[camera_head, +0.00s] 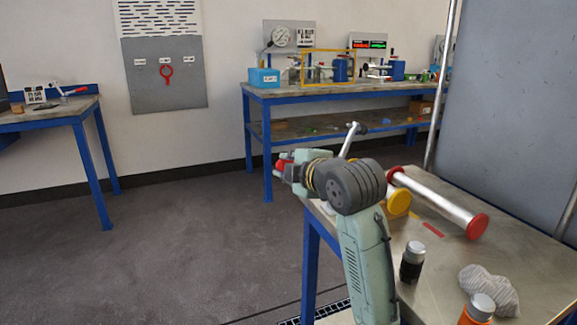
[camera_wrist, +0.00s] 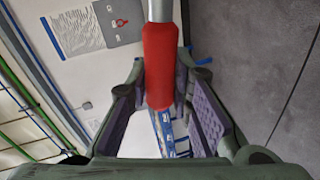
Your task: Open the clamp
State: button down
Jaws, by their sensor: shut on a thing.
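In the wrist view a red handle (camera_wrist: 158,68) on a silver rod (camera_wrist: 161,10) stands between the purple-padded fingers of my gripper (camera_wrist: 160,105). My gripper is shut on this handle. In the head view my gripper (camera_head: 289,172) is at the left end of my arm, near the table's far left corner, with a bit of red (camera_head: 281,164) showing at it. The rest of the clamp is hidden or cannot be made out. A silver bar with a dark knob (camera_head: 350,140) rises behind my wrist; I cannot tell what it belongs to.
A workbench (camera_head: 345,90) stands behind. The floor (camera_head: 180,240) at left is clear.

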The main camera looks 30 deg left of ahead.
jog(key=shift+f, duration=0.15)
jog(key=c, duration=1.4)
grip_release()
